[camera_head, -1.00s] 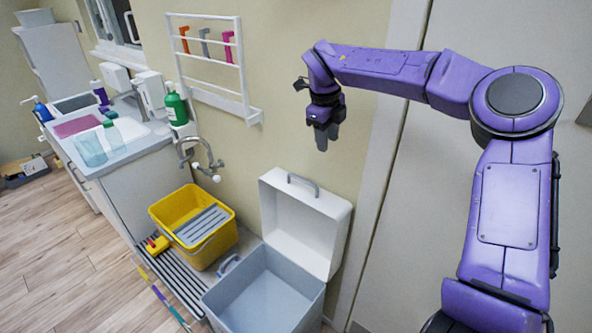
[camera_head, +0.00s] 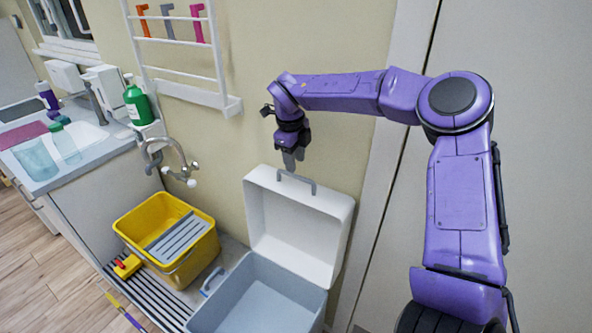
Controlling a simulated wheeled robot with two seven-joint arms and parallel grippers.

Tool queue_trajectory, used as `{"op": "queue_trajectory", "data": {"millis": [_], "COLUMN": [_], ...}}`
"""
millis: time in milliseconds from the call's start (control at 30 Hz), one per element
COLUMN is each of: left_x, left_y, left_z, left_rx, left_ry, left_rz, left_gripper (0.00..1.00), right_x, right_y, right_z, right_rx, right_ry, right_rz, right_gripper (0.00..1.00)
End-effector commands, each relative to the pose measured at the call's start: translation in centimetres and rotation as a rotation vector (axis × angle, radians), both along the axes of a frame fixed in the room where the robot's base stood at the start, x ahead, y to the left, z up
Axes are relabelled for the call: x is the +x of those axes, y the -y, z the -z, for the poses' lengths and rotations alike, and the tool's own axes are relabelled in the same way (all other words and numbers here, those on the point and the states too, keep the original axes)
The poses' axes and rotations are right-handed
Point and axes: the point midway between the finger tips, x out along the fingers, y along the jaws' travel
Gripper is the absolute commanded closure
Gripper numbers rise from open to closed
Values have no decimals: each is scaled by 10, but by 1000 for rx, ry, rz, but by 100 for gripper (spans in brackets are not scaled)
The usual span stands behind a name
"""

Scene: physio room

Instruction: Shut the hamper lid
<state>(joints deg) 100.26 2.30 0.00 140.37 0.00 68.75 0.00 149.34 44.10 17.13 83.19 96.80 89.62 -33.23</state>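The hamper (camera_head: 262,300) is a grey-blue open box at the bottom middle of the head view, with its front cut off by the frame. Its white lid (camera_head: 296,228) stands raised at the back, near the wall, with a grey handle (camera_head: 297,180) on its top edge. My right gripper (camera_head: 291,163) points down just above the lid's top edge, close to the handle. I cannot tell whether it touches the handle. Its fingers look close together, but their gap is not clear. My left gripper is not in view.
A yellow bucket (camera_head: 198,256) with a grey grate stands left of the hamper on a slatted rack (camera_head: 140,286). A tap (camera_head: 172,160) juts from the wall above it. A white rail rack (camera_head: 222,103) hangs on the wall. The counter with sink (camera_head: 60,170) is at left.

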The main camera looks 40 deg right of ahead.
Motion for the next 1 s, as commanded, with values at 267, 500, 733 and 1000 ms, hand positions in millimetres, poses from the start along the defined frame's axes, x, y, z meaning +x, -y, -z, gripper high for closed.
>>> {"op": "queue_trajectory", "data": {"millis": [267, 500, 733, 1000], "left_x": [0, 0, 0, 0], "left_y": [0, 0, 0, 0], "left_z": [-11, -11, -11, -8], "left_rx": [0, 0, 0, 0], "left_ry": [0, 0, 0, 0], "left_rz": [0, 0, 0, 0], "left_gripper": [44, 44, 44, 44], "right_x": [1, 0, 0, 1], "right_y": [8, 9, 9, 5], "right_z": [43, 49, 49, 49], "right_rx": [0, 0, 0, -10], "right_ry": [-2, 2, 1, 3], "right_rz": [2, 4, 4, 2], "right_gripper": [60, 60, 100, 100]}}
